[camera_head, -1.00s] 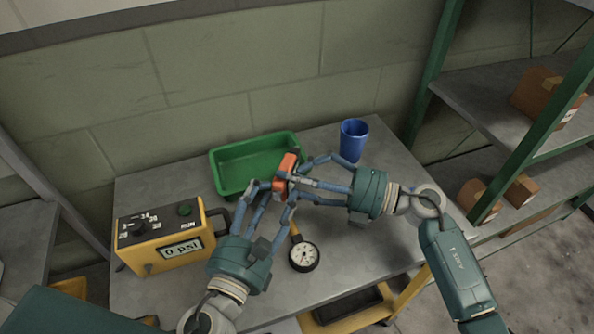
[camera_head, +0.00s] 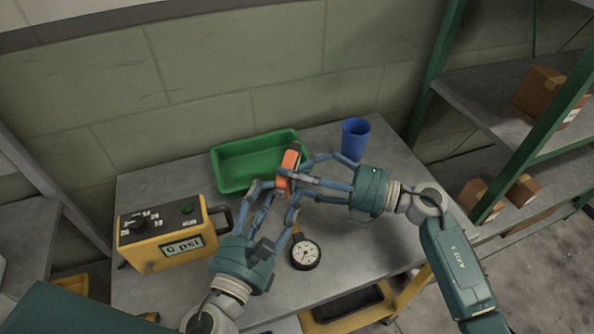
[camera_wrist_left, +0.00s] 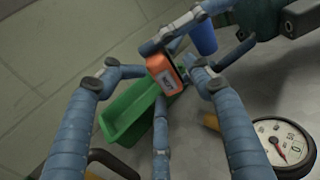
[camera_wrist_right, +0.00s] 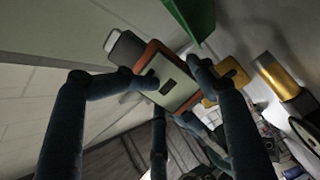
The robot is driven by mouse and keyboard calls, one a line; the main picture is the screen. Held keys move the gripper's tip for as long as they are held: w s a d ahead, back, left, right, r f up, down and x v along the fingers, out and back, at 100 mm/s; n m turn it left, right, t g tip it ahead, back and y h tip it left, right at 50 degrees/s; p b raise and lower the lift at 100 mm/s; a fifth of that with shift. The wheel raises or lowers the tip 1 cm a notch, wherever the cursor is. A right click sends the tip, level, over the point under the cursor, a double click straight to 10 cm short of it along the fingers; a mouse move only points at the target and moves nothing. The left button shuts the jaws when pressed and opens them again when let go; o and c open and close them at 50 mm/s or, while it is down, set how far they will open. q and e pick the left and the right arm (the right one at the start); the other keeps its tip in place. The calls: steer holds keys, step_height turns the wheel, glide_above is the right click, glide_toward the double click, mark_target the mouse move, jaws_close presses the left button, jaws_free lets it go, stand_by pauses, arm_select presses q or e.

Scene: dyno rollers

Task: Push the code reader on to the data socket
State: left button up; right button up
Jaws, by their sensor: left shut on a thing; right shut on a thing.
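The code reader, an orange block with pale grey faces (camera_head: 289,164), is held up between my two grippers in front of the green tray. The left wrist view shows its orange side and a small label (camera_wrist_left: 165,76). The right wrist view shows a pale face with a dark rectangular slot (camera_wrist_right: 170,90). My left gripper (camera_head: 270,187) is shut on the reader from the lower left. My right gripper (camera_head: 306,172) is shut on it from the right. The fingers hide parts of it. I cannot make out the data socket for certain.
A round dial gauge (camera_head: 305,254) lies near the front. A green tray (camera_head: 228,187) and a blue cup (camera_head: 355,139) stand at the back. The table (camera_head: 365,245) right of the gauge is clear.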

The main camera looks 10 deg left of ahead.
arm_select(q)
steer(key=shift+d+f, duration=0.1)
steer(key=shift+f, duration=0.25)
steer(key=c, duration=1)
arm_select(e)
steer(key=shift+s+a+r, duration=0.2)
steer(key=shift+s+r, duration=0.05)
steer(key=shift+r, duration=0.2)
arm_select(q)
jaws_close()
arm_select(e)
steer(key=o, duration=1.5)
steer(key=shift+w+d+f, duration=0.1)
steer(key=shift+f, duration=0.05)
arm_select(q)
steer(key=shift+r, duration=0.3)
arm_select(e)
steer(key=d, duration=0.7)
steer(key=shift+s+d+f, duration=0.15)
steer(key=shift+s+d, duration=0.1)
steer(key=shift+d, duration=0.05)
